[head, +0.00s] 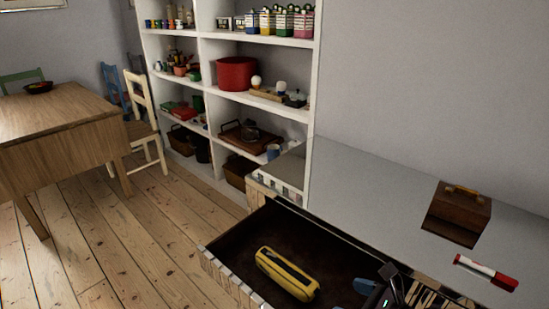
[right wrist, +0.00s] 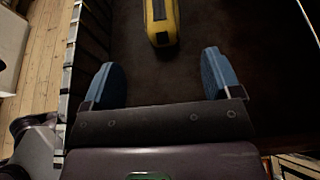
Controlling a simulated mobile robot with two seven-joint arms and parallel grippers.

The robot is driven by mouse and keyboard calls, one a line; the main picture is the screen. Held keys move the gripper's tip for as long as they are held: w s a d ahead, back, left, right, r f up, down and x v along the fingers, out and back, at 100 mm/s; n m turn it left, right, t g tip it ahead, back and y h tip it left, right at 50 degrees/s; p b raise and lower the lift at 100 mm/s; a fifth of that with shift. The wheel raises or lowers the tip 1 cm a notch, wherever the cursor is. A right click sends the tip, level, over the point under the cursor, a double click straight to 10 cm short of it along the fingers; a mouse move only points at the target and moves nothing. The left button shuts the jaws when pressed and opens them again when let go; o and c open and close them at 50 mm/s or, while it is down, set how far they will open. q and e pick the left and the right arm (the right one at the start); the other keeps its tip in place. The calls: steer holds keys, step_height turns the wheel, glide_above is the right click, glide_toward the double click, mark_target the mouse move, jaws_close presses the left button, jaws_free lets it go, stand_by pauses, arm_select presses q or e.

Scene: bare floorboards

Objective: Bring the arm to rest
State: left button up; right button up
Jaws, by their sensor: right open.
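My right gripper (right wrist: 160,80) is open and empty, its two blue fingers spread wide over the dark drawer floor. In the head view its blue fingertips (head: 364,287) show at the bottom, over the open drawer (head: 330,237). A yellow case with a dark stripe (head: 286,274) lies in the drawer, left of the gripper. In the right wrist view the yellow case (right wrist: 160,20) lies beyond the fingers, apart from them. Most of my right arm is outside the head view. My left gripper is not in view.
A grey countertop (head: 400,200) holds a brown wooden box (head: 459,207) and a red and white marker (head: 487,272). A white shelf (head: 318,110) with many items stands behind. A wooden table (head: 60,115) and chairs stand at left. The floorboards between are clear.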

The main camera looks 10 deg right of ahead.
step_height(320, 180, up, 7)
steer(key=s+d+m+t+h, duration=0.3)
steer(key=m+t+h, duration=0.35)
steer(key=m, duration=0.95)
steer(key=s+d+f+m+g+h, duration=0.3)
steer(key=s+d+m+h, duration=0.4)
steer(key=m, duration=0.8)
steer(key=s+f+m+g, duration=0.6)
steer(key=s+m+g, duration=0.2)
steer(key=s, duration=0.1)
steer(key=s+a+f+m+g+y, duration=0.2)
steer(key=s+a+m+g+y, duration=0.3)
steer(key=s, duration=0.6)
arm_select(q)
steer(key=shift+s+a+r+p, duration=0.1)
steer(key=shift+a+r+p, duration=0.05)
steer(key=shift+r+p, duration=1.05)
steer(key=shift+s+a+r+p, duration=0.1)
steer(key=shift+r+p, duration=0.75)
steer(key=shift+p, duration=0.6)
arm_select(e)
steer(key=w+a+f+n+t, duration=0.1)
steer(key=w+t, duration=0.8)
steer(key=w, duration=0.2)
steer(key=shift+w+a+n+t, duration=0.3)
steer(key=shift+w+n+t, duration=0.05)
steer(key=shift+n, duration=0.05)
